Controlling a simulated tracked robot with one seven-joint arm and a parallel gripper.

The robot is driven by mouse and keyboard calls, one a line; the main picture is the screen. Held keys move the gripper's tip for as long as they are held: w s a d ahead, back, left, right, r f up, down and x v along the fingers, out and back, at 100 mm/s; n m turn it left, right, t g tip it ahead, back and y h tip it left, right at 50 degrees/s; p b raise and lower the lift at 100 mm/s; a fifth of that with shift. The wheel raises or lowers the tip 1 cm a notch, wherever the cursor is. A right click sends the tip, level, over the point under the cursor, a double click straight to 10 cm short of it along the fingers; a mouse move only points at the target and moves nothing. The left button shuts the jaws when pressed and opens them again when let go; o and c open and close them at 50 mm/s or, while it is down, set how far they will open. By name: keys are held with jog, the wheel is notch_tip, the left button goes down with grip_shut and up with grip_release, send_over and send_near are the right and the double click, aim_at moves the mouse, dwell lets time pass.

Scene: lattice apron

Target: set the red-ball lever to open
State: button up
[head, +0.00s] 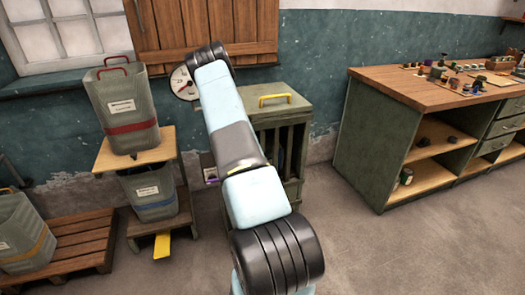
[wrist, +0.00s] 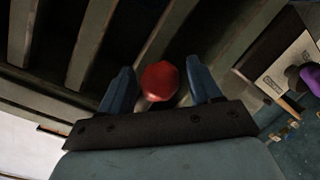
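The red ball (wrist: 160,80) of the lever shows in the wrist view, between the two blue fingers of my gripper (wrist: 159,66). The fingers are apart, with a visible gap on each side of the ball. The lever's stem is mostly hidden below the ball, so I cannot tell its setting. In the head view my arm hides the gripper and the red ball.
Slats (wrist: 95,40) lie behind the ball. A purple knob (wrist: 309,78) and a white label plate (wrist: 290,68) are at right. The slatted cabinet (head: 292,150) stands behind my arm. Stacked bins (head: 125,110) are left, a workbench (head: 375,130) right; floor between is clear.

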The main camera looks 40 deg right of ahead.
jog(key=shift+s+a, duration=0.15)
jog(key=shift+s, duration=0.45)
jog(key=v, duration=1.2)
jog(key=shift+s+a, duration=0.15)
jog(key=shift+a, duration=0.05)
jog(key=shift+r, duration=0.1)
